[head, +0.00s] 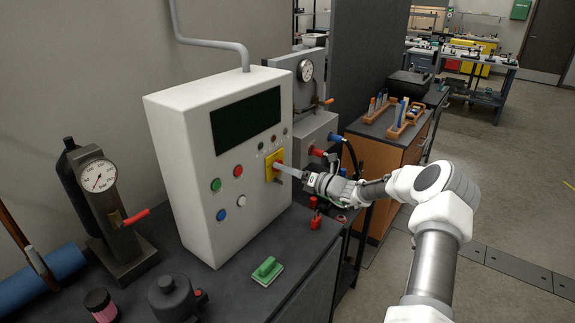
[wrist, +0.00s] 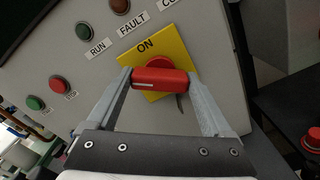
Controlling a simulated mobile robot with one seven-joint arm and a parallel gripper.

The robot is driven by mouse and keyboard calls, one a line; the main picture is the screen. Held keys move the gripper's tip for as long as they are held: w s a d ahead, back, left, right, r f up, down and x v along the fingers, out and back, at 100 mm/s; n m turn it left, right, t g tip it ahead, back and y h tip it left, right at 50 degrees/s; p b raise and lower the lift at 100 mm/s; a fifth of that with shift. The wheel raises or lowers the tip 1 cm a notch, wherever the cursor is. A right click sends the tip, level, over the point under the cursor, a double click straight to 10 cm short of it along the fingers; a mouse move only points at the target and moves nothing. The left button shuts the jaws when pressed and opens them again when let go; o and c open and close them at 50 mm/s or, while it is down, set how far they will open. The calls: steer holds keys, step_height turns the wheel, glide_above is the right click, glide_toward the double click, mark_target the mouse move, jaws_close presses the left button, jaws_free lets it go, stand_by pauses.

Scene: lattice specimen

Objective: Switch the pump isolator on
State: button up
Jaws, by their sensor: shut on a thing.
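The pump isolator has a yellow plate (head: 268,174) on the front of the white control cabinet (head: 170,150). In the wrist view the yellow plate (wrist: 178,50) carries the word ON at its top edge. Its red handle (wrist: 160,78) lies almost level across that picture, below the word. A white mark on the handle is at its left end, not at ON. My gripper (wrist: 160,80) is shut on the red handle, one finger at each end. In the head view my gripper (head: 283,169) reaches the isolator from the right and hides most of the handle.
Green, white and blue buttons (head: 221,215) sit left of the isolator, below a dark screen (head: 245,118). A gauge stand (head: 100,178) is at left. Floor at right is clear.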

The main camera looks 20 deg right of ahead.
steer(key=m+p, duration=0.3)
steer(key=m, duration=0.7)
steer(key=shift+f+m+p, duration=0.1)
steer(key=shift+m+p, duration=0.2)
steer(key=shift+p, duration=0.1)
steer(key=shift+m, duration=0.3)
steer(key=o, duration=1.1)
steer(key=shift+d, duration=0.1)
steer(key=shift+o, duration=0.2)
steer(key=b+v, duration=0.3)
steer(key=v, duration=1.4)
steer(key=shift+s, duration=0.25)
steer(key=shift+d, duration=0.1)
